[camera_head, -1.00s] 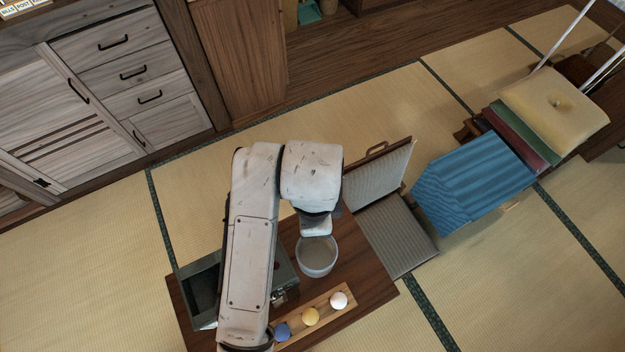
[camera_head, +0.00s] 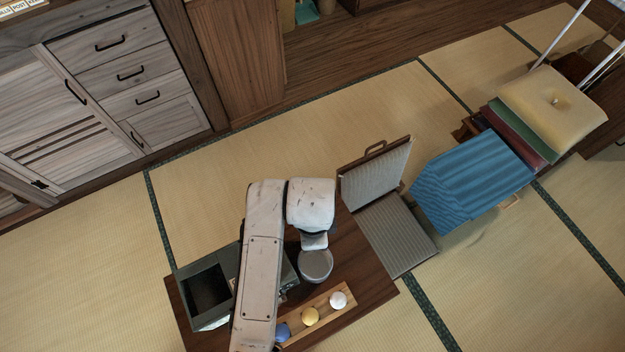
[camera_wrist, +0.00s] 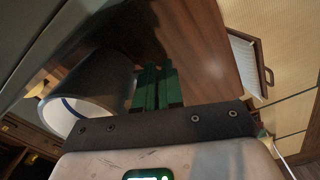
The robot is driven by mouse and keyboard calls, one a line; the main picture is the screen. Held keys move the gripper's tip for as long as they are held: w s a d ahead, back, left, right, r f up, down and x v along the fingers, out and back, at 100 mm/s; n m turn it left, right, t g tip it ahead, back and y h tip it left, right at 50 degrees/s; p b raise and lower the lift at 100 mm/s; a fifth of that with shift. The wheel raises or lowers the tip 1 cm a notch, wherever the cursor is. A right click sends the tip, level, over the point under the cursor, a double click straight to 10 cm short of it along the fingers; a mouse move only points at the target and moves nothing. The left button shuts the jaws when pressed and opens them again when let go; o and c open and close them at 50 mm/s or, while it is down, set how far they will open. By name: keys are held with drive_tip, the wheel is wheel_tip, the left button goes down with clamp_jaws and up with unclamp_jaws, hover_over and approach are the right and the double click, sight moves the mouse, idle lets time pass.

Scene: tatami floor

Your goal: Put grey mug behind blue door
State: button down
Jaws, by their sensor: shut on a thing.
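The grey mug (camera_head: 316,266) is under my wrist, above or on the dark wooden table, in the head view. In the wrist view the mug (camera_wrist: 92,88) is a dark cylinder with a pale rim, just left of my fingers. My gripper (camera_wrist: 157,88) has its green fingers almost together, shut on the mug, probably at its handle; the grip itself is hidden. A dark grey-green box (camera_head: 208,290) with an opening stands at the table's left. I cannot make out a blue door; my arm covers part of the box.
A wooden rack (camera_head: 345,308) with blue, yellow and white balls lies along the table's front. A grey legless chair (camera_head: 398,232) adjoins the table on the right. Beyond it are blue folded cloth (camera_head: 470,182) and stacked cushions (camera_head: 553,105). Tatami behind the table is clear.

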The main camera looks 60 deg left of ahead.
drive_tip(key=shift+f, duration=0.1)
drive_tip(key=c, duration=1.3)
unclamp_jaws()
drive_tip(key=shift+o, duration=0.2)
wheel_tip(320, 180, up, 11)
drive_tip(key=shift+p, duration=0.45)
drive_tip(key=shift+r+p, duration=0.6)
drive_tip(key=shift+r, duration=0.05)
